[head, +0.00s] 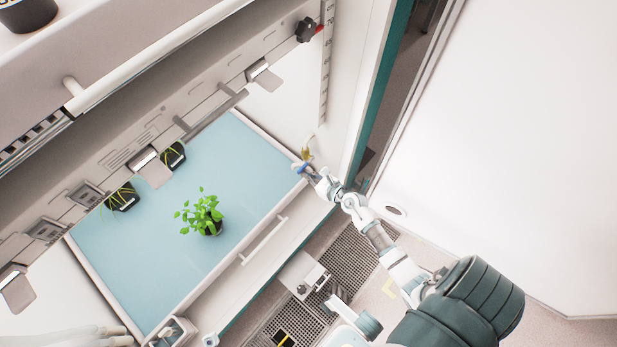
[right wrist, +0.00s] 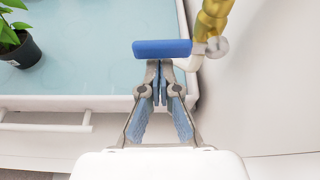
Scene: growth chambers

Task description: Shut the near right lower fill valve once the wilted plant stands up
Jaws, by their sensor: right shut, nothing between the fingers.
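The fill valve has a brass-yellow body (right wrist: 212,22) and a blue lever (right wrist: 162,49). In the head view the valve body (head: 306,153) is at the tray's right corner, with its blue lever (head: 298,166) beside it. In the wrist view the lever lies crosswise to the body. My right gripper (right wrist: 159,85) is shut and empty, its tips at the lever's near edge; I cannot tell whether they touch. It also shows in the head view (head: 311,174). A leafy green plant (head: 202,213) stands upright in a black pot. Two pots (head: 123,200) (head: 173,157) hold thin, drooping leaves. My left gripper is out of view.
The pale blue tray (head: 150,270) has a white rim and a front handle (head: 263,241). A shelf edge with metal clips (head: 264,77) overhangs its back. A white wall panel (head: 510,130) is at right. Floor grating (head: 345,262) lies below.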

